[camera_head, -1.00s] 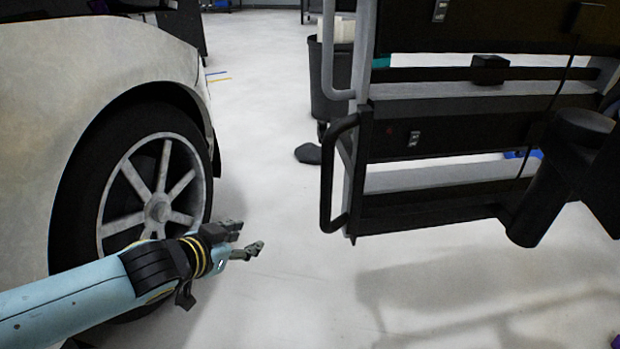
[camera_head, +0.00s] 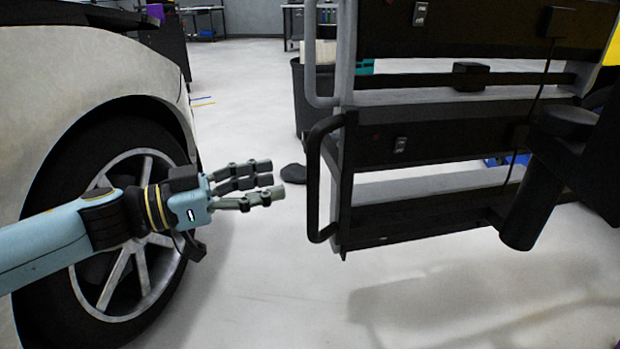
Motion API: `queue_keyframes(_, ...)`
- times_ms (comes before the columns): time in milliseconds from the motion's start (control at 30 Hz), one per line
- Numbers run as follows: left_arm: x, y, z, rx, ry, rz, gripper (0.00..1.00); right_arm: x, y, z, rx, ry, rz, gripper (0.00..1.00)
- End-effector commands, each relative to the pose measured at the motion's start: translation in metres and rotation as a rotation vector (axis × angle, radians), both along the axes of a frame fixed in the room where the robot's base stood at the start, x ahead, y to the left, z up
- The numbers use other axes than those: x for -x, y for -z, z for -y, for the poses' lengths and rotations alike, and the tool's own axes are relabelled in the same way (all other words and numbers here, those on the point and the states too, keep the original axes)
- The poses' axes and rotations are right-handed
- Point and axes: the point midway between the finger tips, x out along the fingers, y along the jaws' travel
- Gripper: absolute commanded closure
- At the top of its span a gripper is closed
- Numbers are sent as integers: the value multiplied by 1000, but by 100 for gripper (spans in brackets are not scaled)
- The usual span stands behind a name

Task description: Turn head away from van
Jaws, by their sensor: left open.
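The van (camera_head: 60,75) fills the left side of the head view, with its pale grey body panel and dark front wheel (camera_head: 145,262) with light spokes showing. My left gripper (camera_head: 268,183) reaches in from the left in front of the wheel, fingers pointing right. It is open and empty, with its fingers apart, and ends in the gap between the van and a black cart. My right gripper is not in view.
A black shelf cart (camera_head: 430,140) with a side handle (camera_head: 316,180) stands close on the right. A dark bin (camera_head: 305,95) stands behind it. A small dark object (camera_head: 293,173) lies on the floor.

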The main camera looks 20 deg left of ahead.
Motion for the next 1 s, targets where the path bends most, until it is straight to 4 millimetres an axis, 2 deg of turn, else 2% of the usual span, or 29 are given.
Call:
queue_keyframes(133,-22,2,19,4,-3,3,56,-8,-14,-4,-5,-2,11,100)
queue_keyframes(400,-53,1,46,4,-3,2,56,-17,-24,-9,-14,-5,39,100)
queue_keyframes(600,-62,0,53,1,-4,0,56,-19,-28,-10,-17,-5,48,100)
queue_keyframes(833,-62,0,54,0,-4,0,56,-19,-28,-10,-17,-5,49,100)
queue_keyframes(1000,-62,1,54,0,-4,0,78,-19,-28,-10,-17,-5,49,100)
